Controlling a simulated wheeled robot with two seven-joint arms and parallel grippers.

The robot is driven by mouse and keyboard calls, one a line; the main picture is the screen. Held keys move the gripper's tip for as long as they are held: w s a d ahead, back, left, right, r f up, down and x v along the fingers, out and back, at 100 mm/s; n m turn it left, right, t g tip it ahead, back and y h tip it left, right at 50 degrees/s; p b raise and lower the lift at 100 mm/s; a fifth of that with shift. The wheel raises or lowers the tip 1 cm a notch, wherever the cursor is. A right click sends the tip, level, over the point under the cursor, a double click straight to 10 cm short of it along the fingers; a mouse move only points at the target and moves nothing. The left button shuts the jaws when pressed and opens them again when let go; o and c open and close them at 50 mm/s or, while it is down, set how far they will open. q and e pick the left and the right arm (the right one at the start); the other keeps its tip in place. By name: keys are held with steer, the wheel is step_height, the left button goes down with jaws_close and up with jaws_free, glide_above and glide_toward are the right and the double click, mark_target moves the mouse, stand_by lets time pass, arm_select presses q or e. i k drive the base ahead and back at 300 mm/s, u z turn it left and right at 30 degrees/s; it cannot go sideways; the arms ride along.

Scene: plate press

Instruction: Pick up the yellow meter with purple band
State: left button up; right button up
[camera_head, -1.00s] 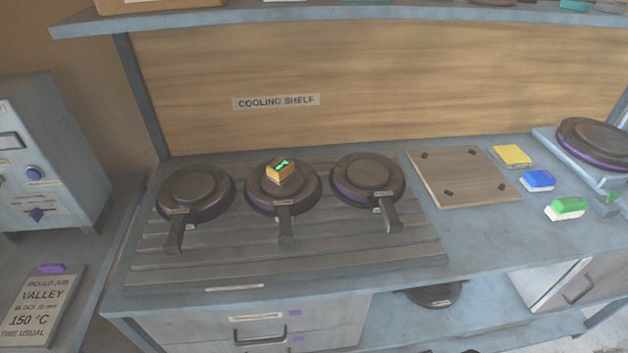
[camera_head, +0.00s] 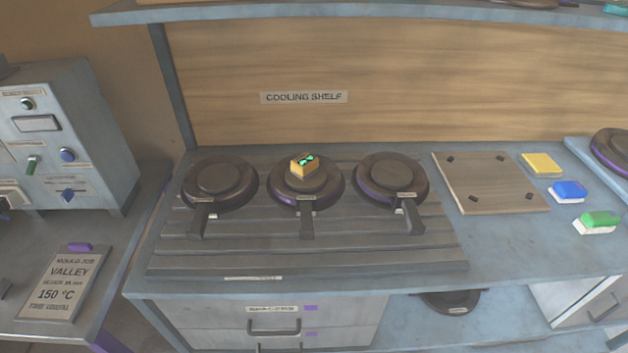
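A small yellow-orange box with a green display on top, which looks like the meter (camera_head: 303,170), sits on the middle of three dark round plates (camera_head: 325,194). A purple band on the meter itself cannot be made out at this size. The middle plate has a purple edge and a handle that points toward me. Neither of my grippers shows in the head view.
Dark handled plates stand left (camera_head: 219,184) and right (camera_head: 393,181) on the ribbed rack (camera_head: 350,254). A wooden board (camera_head: 490,183), yellow block (camera_head: 541,164), blue block (camera_head: 569,190) and green block (camera_head: 600,220) lie right. A grey control box (camera_head: 100,130) stands left.

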mark_target(305, 165)
steer(key=u, duration=1.5)
steer(key=k, duration=0.35)
steer(key=z, duration=0.55)
